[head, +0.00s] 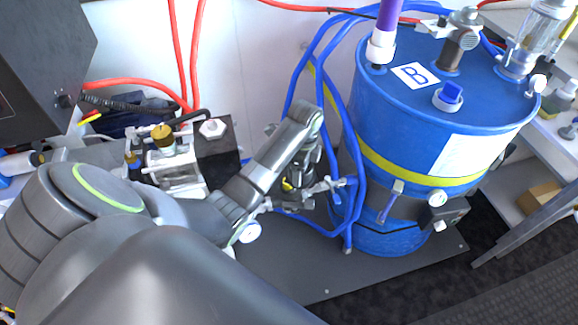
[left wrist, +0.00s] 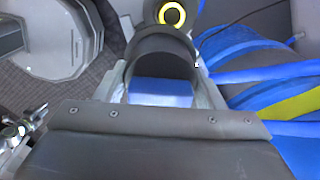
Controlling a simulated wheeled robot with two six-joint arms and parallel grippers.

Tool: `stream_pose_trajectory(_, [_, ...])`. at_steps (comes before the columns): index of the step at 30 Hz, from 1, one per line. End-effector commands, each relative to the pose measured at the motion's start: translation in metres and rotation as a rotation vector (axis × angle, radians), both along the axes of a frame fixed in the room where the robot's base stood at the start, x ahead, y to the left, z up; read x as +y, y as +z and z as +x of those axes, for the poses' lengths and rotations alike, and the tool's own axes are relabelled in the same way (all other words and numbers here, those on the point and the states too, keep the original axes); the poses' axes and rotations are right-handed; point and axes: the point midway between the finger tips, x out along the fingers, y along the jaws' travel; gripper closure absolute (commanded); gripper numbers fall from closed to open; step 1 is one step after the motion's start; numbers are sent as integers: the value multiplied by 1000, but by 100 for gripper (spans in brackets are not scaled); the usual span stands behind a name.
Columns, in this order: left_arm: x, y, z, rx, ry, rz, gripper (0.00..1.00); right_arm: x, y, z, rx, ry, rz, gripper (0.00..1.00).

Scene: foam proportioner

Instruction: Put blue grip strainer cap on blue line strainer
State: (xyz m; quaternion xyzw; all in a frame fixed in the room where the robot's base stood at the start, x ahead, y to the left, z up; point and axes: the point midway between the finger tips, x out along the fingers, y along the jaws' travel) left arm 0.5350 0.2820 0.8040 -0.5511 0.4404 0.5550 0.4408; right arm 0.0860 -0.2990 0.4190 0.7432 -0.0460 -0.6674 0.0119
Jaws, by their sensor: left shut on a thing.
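My left gripper (left wrist: 163,70) is shut on the blue grip strainer cap. In the left wrist view the cap's blue grip (left wrist: 160,92) sits between the two fingers, with a dark round body beyond it. In the head view my left arm reaches in from the left, and its wrist hides most of the cap and fingers. A dark fitting with a yellow band (head: 288,185) shows below the wrist, among the blue hoses. A yellow ring (left wrist: 171,14) shows beyond the cap in the left wrist view. I cannot tell whether the cap touches the strainer. My right gripper is out of view.
A large blue tank (head: 440,110) marked B stands at the right. Blue hoses (head: 355,140) loop beside the work area. A metal valve (head: 325,187) lies close to my wrist. A brass-topped pump unit (head: 168,150) stands at the left. The grey base plate (head: 300,270) is clear in front.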

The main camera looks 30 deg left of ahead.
Motion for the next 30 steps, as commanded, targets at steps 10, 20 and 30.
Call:
stream_pose_trajectory(10, [38,-15,1,-2,-457,-3,64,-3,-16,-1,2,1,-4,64])
stream_pose_trajectory(20, [43,-20,1,-3,-542,-5,64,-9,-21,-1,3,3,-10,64])
stream_pose_trajectory(30, [43,-46,1,-3,-540,-5,64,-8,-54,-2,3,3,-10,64])
